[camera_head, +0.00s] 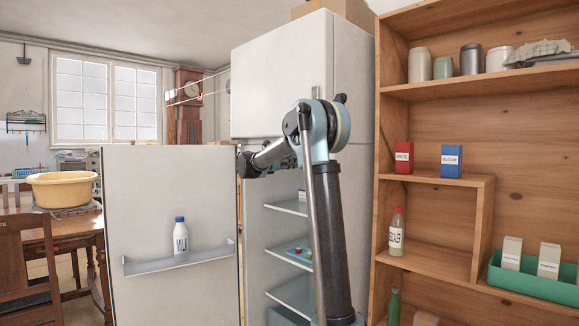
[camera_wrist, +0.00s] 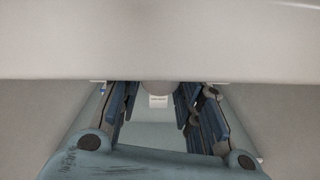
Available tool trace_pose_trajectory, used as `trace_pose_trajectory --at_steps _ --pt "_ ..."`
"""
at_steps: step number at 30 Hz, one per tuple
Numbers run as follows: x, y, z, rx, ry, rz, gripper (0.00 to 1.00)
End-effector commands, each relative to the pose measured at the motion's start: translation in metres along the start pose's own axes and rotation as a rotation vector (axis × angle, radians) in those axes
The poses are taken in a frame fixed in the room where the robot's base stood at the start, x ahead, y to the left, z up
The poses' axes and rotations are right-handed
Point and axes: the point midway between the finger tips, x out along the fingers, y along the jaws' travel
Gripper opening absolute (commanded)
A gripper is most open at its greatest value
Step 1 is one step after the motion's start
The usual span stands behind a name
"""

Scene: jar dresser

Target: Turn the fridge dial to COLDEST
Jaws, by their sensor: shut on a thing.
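The white fridge (camera_head: 275,90) stands in the middle of the head view, with its lower door (camera_head: 150,200) open to the left. In the wrist view, the pale round dial (camera_wrist: 157,87) shows between my fingers below a broad white edge, with a small white label (camera_wrist: 158,100) just under it. The label's writing is too small to read, so I cannot tell the dial's setting. My gripper (camera_wrist: 157,95) is shut on the dial, with one blue finger on each side. In the head view, my gripper (camera_head: 246,165) is at the top of the open compartment, and the dial is hidden.
A milk bottle (camera_head: 180,237) stands on the door shelf (camera_head: 205,258). Fridge shelves (camera_head: 290,207) lie below my gripper, one bearing a blue item (camera_head: 299,254). A wooden shelf unit (camera_head: 440,130) with jars and boxes stands close on the right. A table with a yellow basin (camera_head: 62,190) is left.

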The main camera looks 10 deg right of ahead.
Motion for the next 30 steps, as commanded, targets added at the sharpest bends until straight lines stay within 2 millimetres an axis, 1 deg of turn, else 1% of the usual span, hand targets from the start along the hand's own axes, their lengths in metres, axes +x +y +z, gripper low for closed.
trace_pose_trajectory --at_steps 1,6,16,17,18,19,30 --pt "-0.0006 0.0027 0.0001 0.029 0.000 0.006 0.09" --pt "-0.0007 0.0031 0.0001 0.107 0.000 0.007 0.09" --pt "-0.0009 0.0037 0.0002 0.119 0.000 0.008 0.09" --pt "-0.0009 0.0037 0.0002 0.119 0.000 0.008 0.37" --pt "-0.0009 0.0037 0.0001 0.119 0.001 0.008 0.46" --pt "-0.0009 0.0035 0.0001 0.119 0.001 0.008 0.53" --pt "-0.0023 0.0017 0.0001 0.119 0.000 0.004 0.53"
